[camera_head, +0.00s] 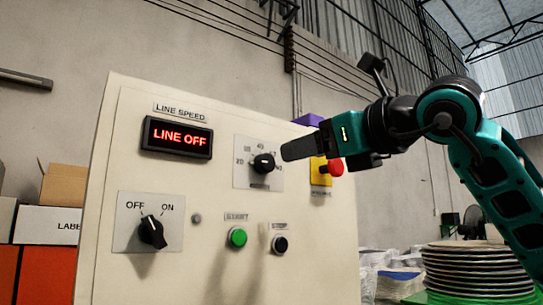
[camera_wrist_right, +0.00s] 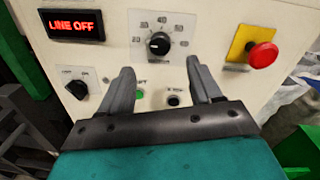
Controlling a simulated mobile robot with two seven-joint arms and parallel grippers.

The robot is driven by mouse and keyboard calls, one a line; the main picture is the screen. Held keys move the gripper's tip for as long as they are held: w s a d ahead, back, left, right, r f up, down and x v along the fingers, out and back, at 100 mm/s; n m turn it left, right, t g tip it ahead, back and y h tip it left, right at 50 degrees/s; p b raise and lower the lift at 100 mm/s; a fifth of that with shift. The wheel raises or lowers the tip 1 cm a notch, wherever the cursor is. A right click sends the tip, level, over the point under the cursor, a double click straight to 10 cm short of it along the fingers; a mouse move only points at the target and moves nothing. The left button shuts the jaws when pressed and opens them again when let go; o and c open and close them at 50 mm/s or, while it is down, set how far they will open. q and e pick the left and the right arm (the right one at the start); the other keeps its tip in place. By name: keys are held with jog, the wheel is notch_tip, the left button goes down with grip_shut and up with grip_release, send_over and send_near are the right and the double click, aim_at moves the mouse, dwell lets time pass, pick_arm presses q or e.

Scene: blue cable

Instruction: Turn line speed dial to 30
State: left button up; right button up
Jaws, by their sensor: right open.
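The black line speed dial (camera_head: 263,162) sits on a pale scale plate on the cream control panel (camera_head: 185,272). In the right wrist view the dial (camera_wrist_right: 159,43) shows above and between my fingertips, with a scale around it; I cannot read its setting surely. The display (camera_head: 177,138) above left reads LINE OFF in red. My right gripper (camera_head: 290,150) is just right of the dial in the head view. In the right wrist view my right gripper (camera_wrist_right: 160,75) is open and empty, its two grey fingers apart and not touching the dial. My left gripper is not in view.
An OFF/ON knob (camera_head: 151,231), a green start button (camera_head: 237,237) and a black stop button (camera_head: 280,243) lie lower on the panel. A red emergency button (camera_head: 335,167) on a yellow plate is right of the dial. Boxes (camera_head: 47,225) stand left of the panel.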

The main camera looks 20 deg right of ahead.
aim_at(269, 161)
jog(key=p+x, duration=0.2)
jog(key=x, duration=0.6)
jog(key=shift+w+a, duration=0.15)
jog(key=shift+w, duration=0.2)
jog(key=shift+w+a, duration=0.1)
jog(key=shift+w, duration=0.1)
jog(key=shift+c, duration=0.5)
jog(key=c, duration=0.9)
jog(key=shift+c, duration=0.2)
jog(key=shift+f, duration=0.1)
